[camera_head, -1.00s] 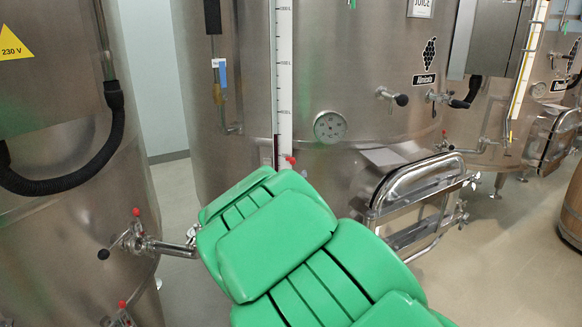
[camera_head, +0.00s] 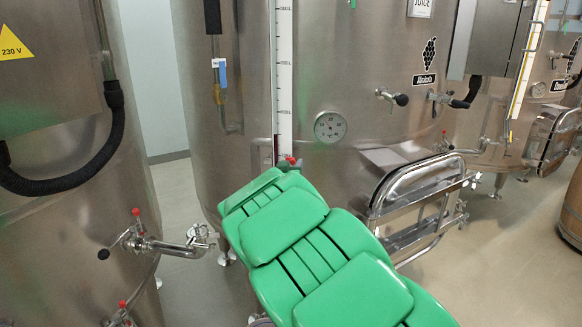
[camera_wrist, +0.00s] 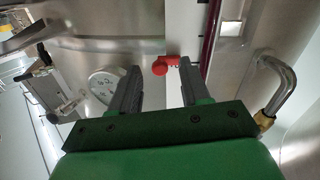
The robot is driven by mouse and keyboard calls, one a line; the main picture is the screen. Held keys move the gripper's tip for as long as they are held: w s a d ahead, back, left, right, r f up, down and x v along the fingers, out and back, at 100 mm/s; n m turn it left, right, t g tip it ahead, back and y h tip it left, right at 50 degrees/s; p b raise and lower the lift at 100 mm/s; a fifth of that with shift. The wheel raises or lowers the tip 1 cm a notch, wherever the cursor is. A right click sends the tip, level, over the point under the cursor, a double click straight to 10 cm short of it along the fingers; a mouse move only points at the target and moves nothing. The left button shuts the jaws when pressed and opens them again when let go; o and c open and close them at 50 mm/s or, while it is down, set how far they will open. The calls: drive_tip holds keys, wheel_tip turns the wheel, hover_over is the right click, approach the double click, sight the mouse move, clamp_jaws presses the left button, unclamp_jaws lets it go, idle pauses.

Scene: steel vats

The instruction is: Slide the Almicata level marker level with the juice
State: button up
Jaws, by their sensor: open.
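The Almicata vat (camera_head: 370,75) stands in the middle of the head view, with a white scale (camera_head: 285,80) and a sight tube. Dark red juice (camera_head: 277,150) fills the tube's low part, and its top lies a little above the red piece (camera_head: 291,160). I cannot tell if this red piece is the level marker or a valve handle. In the wrist view my gripper (camera_wrist: 160,66) is open and empty, with the red piece (camera_wrist: 161,66) at the gap between its fingertips. The dark red tube (camera_wrist: 211,35) is just right of it. The head view hides my gripper behind my green arm.
A round dial (camera_head: 330,127) and a hatch with a metal frame (camera_head: 418,200) are right of the scale. A left vat's valve pipe (camera_head: 165,246) sticks out near my arm. Pale floor shows between the vats.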

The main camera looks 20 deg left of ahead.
drive_tip(key=shift+w, duration=0.3)
drive_tip(key=shift+c, duration=0.3)
clamp_jaws()
